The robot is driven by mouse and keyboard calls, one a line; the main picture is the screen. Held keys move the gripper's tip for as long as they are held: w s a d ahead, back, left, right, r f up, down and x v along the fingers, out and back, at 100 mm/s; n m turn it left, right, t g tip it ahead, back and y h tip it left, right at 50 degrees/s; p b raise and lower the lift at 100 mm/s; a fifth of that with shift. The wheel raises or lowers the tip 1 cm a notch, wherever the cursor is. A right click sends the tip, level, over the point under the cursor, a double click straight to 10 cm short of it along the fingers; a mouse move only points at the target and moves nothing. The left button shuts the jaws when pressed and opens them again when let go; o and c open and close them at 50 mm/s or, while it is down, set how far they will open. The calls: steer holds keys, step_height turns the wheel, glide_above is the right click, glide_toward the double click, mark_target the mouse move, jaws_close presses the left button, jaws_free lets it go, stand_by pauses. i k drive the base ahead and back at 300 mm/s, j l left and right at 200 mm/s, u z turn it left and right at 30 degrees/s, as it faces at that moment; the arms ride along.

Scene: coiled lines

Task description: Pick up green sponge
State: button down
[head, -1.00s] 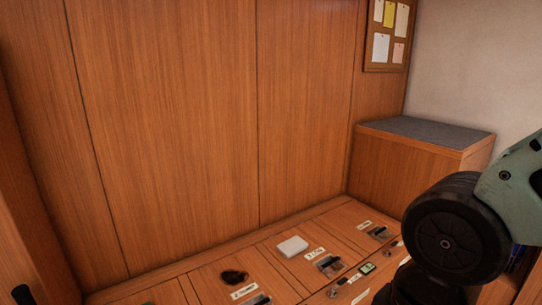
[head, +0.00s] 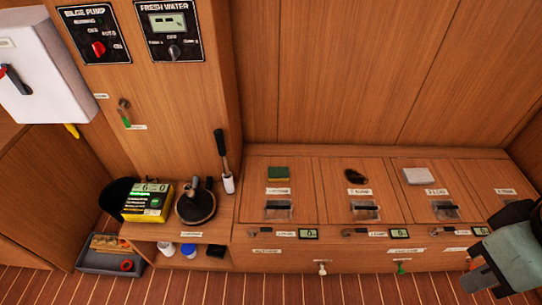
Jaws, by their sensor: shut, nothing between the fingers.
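The green sponge (head: 279,173) lies flat on the left lid of the wooden bench (head: 330,225), behind a small label and a dark latch plate. It looks green on top with a yellowish front edge. Nothing covers it.
A dark lump (head: 355,177) and a white block (head: 418,176) lie on the lids to the right. Striped floor (head: 340,288) is clear in front.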

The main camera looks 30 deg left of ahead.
mark_target(276, 174)
steer(key=u, duration=1.1)
